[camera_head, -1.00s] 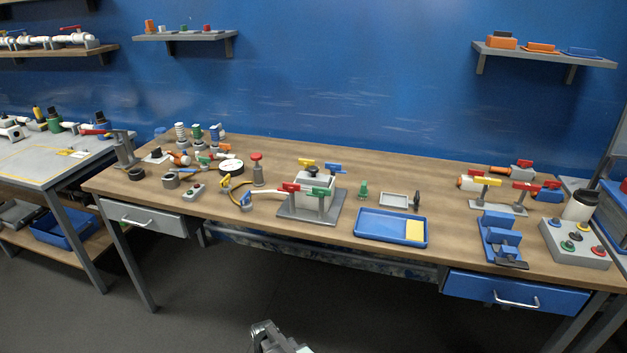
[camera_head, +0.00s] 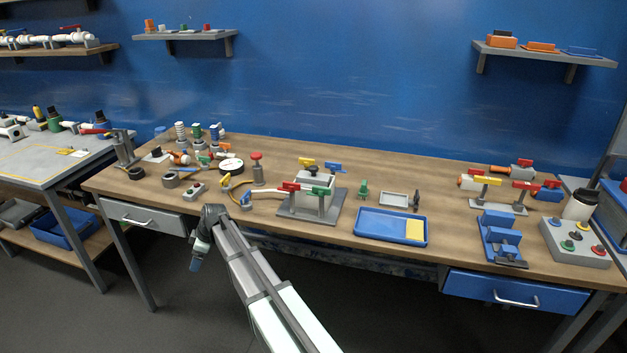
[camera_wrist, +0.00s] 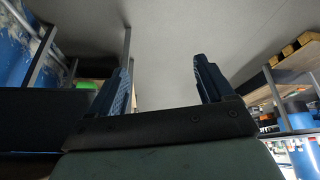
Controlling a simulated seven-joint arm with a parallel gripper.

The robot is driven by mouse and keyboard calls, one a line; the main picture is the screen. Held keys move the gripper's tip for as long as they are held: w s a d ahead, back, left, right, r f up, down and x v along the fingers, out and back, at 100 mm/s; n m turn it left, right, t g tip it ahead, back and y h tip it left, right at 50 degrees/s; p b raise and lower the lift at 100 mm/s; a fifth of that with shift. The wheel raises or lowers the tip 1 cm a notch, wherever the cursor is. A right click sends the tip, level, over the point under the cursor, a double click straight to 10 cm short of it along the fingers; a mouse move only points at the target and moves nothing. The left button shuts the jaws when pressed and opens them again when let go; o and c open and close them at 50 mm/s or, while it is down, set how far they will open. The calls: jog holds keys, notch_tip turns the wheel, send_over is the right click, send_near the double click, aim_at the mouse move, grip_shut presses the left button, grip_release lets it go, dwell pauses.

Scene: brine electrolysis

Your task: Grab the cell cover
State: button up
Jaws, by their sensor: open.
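What looks like the cell cover (camera_head: 312,175), a pale block with a black knob on top, sits on the grey stand (camera_head: 290,211) at the middle of the bench. Red, green, yellow and blue handles stand close around it. My gripper (camera_head: 194,265) hangs in front of the bench's front edge, below the top, left of the stand and pointing down. In the wrist view my gripper (camera_wrist: 163,85) has its two blue fingers wide apart with nothing between them. The cover does not show in the wrist view.
A blue tray (camera_head: 375,237) with a yellow section lies right of the stand. A round gauge (camera_head: 231,166), a red-topped post (camera_head: 257,168) and a hose stand to its left. The grey drawer (camera_head: 147,218) is near my gripper. The bench behind the stand is mostly clear.

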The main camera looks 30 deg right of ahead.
jog(key=w+a+r+n+t, duration=0.1)
jog(key=w+r, duration=0.2)
jog(key=r, duration=0.3)
jog(key=w+a+r+n, duration=0.1)
jog(key=w+r, duration=0.3)
jog(key=r, duration=0.2)
jog(key=m+g+h, duration=0.3)
jog(key=m, duration=0.2)
send_near(313, 167)
notch_tip(313, 167, down, 7)
jog(key=shift+a+r, duration=0.15)
jog(key=shift+w+a+f, duration=0.15)
jog(key=shift+w+f, duration=0.05)
jog(key=shift+f, duration=0.7)
jog(key=shift+w+a+f, duration=0.15)
jog(key=shift+w+f, duration=0.05)
jog(key=shift+f, duration=0.65)
jog(key=shift+w+a+f, duration=0.15)
jog(key=shift+w+f, duration=0.05)
jog(key=shift+f, duration=0.7)
